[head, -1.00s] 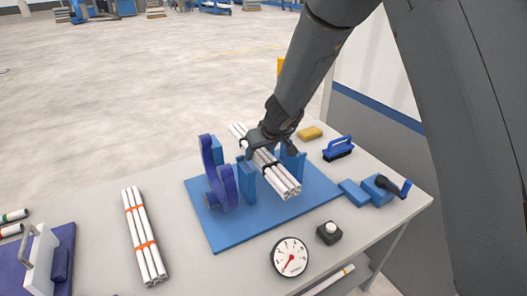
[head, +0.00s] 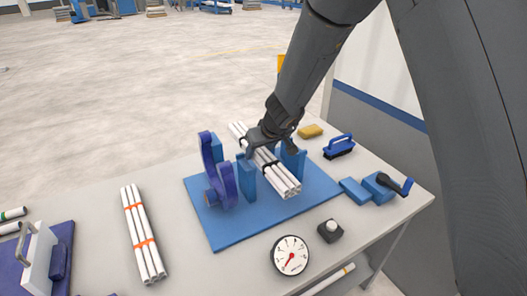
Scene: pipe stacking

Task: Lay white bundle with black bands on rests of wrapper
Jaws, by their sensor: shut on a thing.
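The white bundle with black bands (head: 284,180) lies lengthwise between the blue upright rests of the wrapper, low over its blue base plate (head: 228,235). One blue upright (head: 246,178) stands on its left and another (head: 296,163) on its right. I cannot tell whether the bundle touches the rests. The purple ring of the wrapper (head: 228,186) stands to the left of the bundle. My gripper (head: 264,145) is above the middle of the bundle and shut on it; its fingertips are partly hidden.
A white bundle with orange bands (head: 143,235) lies on the table at left. A dial gauge (head: 290,256) and a black button box (head: 330,231) are in front. A blue brush (head: 339,146), yellow sponge (head: 311,131) and crank box (head: 380,188) are at right.

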